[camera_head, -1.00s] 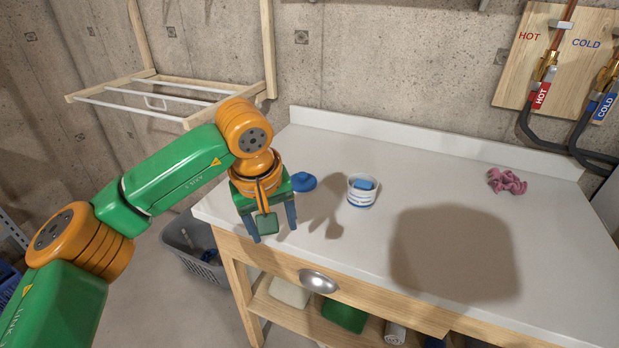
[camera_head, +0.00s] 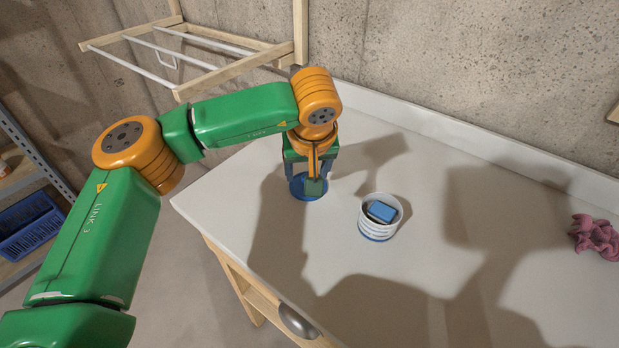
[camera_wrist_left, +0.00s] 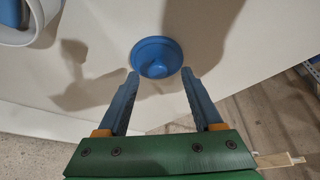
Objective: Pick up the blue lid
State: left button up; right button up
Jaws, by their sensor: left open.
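The blue lid (camera_head: 304,193) lies on the white worktop near its left end. My left gripper (camera_head: 310,182) is over it in the head view and hides part of it. In the left wrist view the round blue lid (camera_wrist_left: 157,57) lies just beyond the fingertips of my open left gripper (camera_wrist_left: 159,74), centred between them. Nothing is held in the jaws. A white tub (camera_head: 380,217) with blue stripes stands to the right of the lid, with a blue block (camera_head: 381,211) in it. My right gripper is not in view.
The white worktop (camera_head: 360,290) has free room in front of and right of the tub. A pink crumpled cloth (camera_head: 595,236) lies at the far right. A wooden drying rack (camera_head: 190,60) hangs at the back left wall. A drawer handle (camera_head: 297,322) sits below the front edge.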

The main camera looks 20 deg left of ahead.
pick_arm(q)
jog(key=shift+w+f, duration=0.35)
jog(key=shift+f, duration=0.2)
jog(key=shift+w+f, duration=0.35)
jog(key=shift+f, duration=0.2)
jog(key=shift+s+r, duration=0.1)
jog(key=shift+s, duration=0.05)
jog(key=c, duration=0.7)
grip_shut()
